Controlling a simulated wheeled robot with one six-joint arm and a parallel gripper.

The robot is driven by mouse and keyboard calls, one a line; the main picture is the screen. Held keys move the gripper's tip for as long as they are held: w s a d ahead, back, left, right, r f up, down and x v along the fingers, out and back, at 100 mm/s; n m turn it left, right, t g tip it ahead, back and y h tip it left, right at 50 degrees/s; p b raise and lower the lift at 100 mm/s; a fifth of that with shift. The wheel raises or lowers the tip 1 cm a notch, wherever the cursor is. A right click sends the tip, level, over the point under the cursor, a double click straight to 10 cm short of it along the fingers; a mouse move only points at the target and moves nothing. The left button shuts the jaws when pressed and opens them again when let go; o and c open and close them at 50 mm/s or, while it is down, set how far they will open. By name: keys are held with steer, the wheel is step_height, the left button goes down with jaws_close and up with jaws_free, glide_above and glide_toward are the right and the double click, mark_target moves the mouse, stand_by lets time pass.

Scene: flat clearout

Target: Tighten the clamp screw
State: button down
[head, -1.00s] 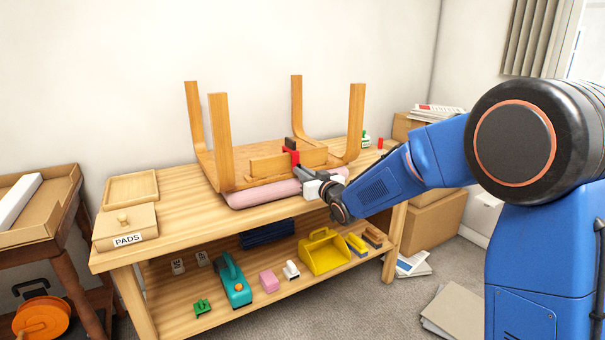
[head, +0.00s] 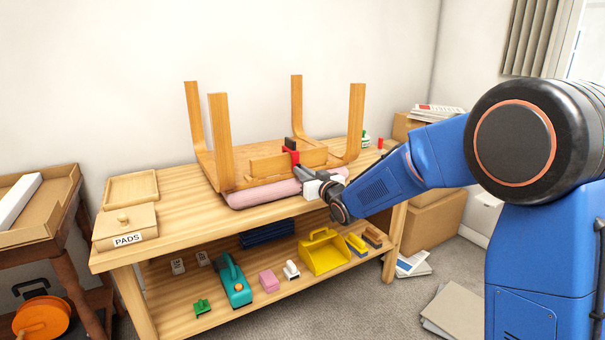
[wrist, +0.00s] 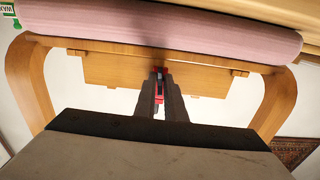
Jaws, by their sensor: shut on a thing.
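A red clamp (head: 291,156) sits on the wooden cross rail (head: 268,164) of an upturned stool (head: 222,140) on the workbench. In the head view my gripper (head: 299,170) reaches in from the right, with its fingertips at the clamp's near side. In the wrist view my gripper (wrist: 162,88) is shut, its dark fingers close together at the red clamp (wrist: 160,76). It is shut on a part of the clamp, most likely the screw. The fingers hide the screw itself, so its turn cannot be seen.
A pink rolled pad (head: 250,194) lies under the stool's near edge. A PADS box (head: 125,228) and a wooden tray (head: 131,188) stand at the bench's left. The lower shelf holds a yellow dustpan (head: 324,252) and several small things. Cardboard boxes stand at right.

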steer(key=c, duration=1.9)
jaws_free()
steer(key=v, duration=1.7)
steer(key=shift+s+d, duration=0.15)
steer(key=shift+s, duration=0.05)
